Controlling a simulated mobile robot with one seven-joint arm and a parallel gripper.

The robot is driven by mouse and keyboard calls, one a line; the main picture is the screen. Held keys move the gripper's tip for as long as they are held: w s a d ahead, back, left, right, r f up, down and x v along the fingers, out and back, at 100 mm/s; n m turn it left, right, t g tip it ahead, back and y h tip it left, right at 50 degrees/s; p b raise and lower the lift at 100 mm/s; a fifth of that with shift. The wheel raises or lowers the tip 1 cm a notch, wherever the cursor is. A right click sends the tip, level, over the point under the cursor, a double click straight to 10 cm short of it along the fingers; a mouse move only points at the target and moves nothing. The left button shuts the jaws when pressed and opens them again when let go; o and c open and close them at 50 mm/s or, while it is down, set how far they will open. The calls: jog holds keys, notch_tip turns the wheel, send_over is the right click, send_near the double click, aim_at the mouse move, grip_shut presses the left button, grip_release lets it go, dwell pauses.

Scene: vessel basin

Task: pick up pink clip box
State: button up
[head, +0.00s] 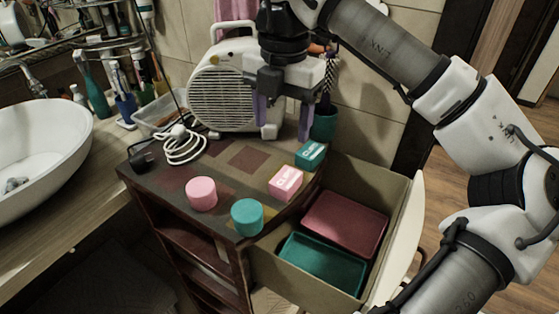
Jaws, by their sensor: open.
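The pink clip box (285,183) is a small pink box with white lettering. It sits on the dark cabinet top (160,170) near its right edge, in the head view. A teal box (311,155) of like shape with lettering lies just behind it to the right. My gripper (282,128) hangs fingers-down above the back of the cabinet top, in front of the white heater. Its two fingers are apart with nothing between them. It is above and behind the pink clip box, not touching it.
A pink cylinder (201,194) and a teal cylinder (247,217) stand left of the box. An open drawer holds a pink tray (345,222) and a teal tray (322,266).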

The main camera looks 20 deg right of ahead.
jog(key=d, duration=0.1)
jog(key=p, duration=0.1)
send_over(286, 177)
jog(key=f, duration=0.8)
jog(key=shift+w, duration=0.2)
jog(key=f, duration=0.1)
jog(key=f+p, duration=0.1)
jog(key=f, duration=0.1)
jog(key=f+p, duration=0.1)
jog(key=shift+s+f, duration=0.2)
jog(key=shift+s, duration=0.1)
jog(key=shift+f, duration=0.6)
jog(key=c, duration=1.1)
jog(key=shift+r, duration=0.1)
